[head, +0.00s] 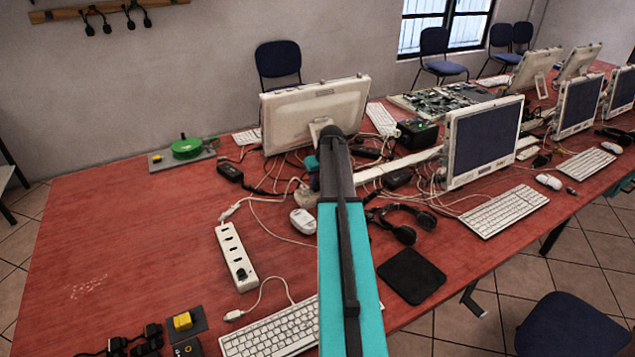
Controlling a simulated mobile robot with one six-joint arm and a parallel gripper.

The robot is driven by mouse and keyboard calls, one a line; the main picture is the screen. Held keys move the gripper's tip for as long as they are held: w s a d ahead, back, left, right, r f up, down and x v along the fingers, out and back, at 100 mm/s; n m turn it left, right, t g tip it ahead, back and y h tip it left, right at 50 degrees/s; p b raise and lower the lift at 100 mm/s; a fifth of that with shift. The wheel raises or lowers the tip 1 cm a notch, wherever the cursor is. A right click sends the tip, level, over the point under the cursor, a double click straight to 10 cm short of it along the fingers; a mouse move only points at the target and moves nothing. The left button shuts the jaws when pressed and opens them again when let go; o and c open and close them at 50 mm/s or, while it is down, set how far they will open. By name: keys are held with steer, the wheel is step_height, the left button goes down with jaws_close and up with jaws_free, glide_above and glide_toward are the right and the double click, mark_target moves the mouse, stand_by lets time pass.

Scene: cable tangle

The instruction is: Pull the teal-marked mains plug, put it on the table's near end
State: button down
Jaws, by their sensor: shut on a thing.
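My arm reaches away from me over the table, and my gripper (331,136) is at its far dark end, in front of the back of a white monitor. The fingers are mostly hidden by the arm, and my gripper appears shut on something. A small teal patch (311,163) shows just left of the arm's end, among dark cables; it looks like the mark of the mains plug, but most of the plug is hidden. A long white power strip (400,165) runs to the right from behind the arm. The red table's (130,235) left end is largely bare.
A white socket strip (236,257) with one dark plug lies left of my arm. A white mouse (303,221), headphones (403,225), a black pad (411,276) and keyboards (270,332) lie around. Loose cables tangle near the monitor (300,118). A green reel (187,147) stands at the back left.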

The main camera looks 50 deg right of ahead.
mark_target(317, 185)
steer(key=shift+r+p, duration=0.8)
steer(key=shift+r, duration=0.7)
steer(key=c, duration=2.4)
jaws_free()
jaws_close()
steer(key=shift+s+a, duration=0.1)
